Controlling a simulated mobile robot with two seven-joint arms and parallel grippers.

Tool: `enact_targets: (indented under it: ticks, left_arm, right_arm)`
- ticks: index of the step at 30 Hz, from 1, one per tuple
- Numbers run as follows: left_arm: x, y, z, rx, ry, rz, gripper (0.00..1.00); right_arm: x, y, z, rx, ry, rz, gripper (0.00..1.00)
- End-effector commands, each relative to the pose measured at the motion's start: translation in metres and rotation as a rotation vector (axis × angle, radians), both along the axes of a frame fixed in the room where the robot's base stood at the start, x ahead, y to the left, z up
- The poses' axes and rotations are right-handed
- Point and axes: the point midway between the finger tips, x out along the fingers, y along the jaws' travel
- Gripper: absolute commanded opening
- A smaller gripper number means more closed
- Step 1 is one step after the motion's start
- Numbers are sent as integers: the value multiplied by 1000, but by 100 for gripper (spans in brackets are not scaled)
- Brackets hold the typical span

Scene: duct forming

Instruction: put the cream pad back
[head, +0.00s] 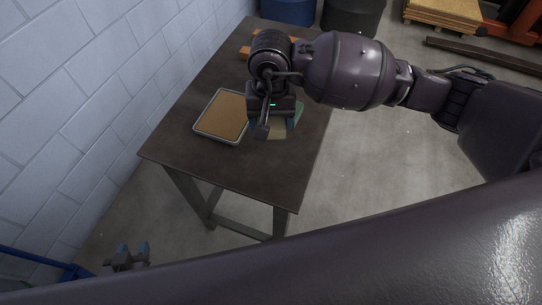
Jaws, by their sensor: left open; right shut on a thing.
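A cream pad (278,130) shows in the head view at the right side of the dark table (237,170), mostly hidden by my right gripper. My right gripper (275,127) comes down over it from above and is shut on it. I cannot tell whether the pad touches the table. My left gripper (129,250) is open and empty at the lower left, off the table and low beside the wall.
A pale-rimmed tray with a tan surface (222,115) lies left of my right gripper. A green piece (299,111) shows behind the gripper. Orange-brown blocks (245,51) lie at the table's far end. The front of the table is clear. A block wall (100,80) stands left.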

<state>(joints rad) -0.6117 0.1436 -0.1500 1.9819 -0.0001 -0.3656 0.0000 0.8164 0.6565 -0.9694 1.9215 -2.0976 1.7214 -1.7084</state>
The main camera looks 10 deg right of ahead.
Motion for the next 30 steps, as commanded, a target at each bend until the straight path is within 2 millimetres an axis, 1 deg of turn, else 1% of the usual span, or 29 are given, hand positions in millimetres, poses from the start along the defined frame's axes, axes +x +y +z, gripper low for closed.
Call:
enact_targets:
  ticks: [1, 3, 12, 16, 23, 26, 30]
  left_arm:
    - [1, -1, 1, -1, -3, 0, 43]
    - [3, -1, 3, -2, -7, 0, 43]
    - [8, -2, 9, -3, -19, -3, 43]
    - [10, -2, 9, -3, -22, -3, 43]
    - [10, -2, 9, -2, -22, -4, 43]
    - [10, -2, 9, -2, -22, -4, 43]
    - [9, -2, 8, -2, -20, -3, 43]
  right_arm:
    - [-1, 0, -12, 0, 5, -2, 43]
    - [-1, 0, -27, 1, 4, -2, 43]
    - [-1, 1, -90, 2, 3, -1, 43]
    - [-1, 1, -108, 0, 2, 0, 43]
    - [0, 0, -120, 1, 0, 0, 43]
    - [-1, 0, -131, -1, 2, 0, 43]
    - [-1, 0, -151, 0, 2, -1, 43]
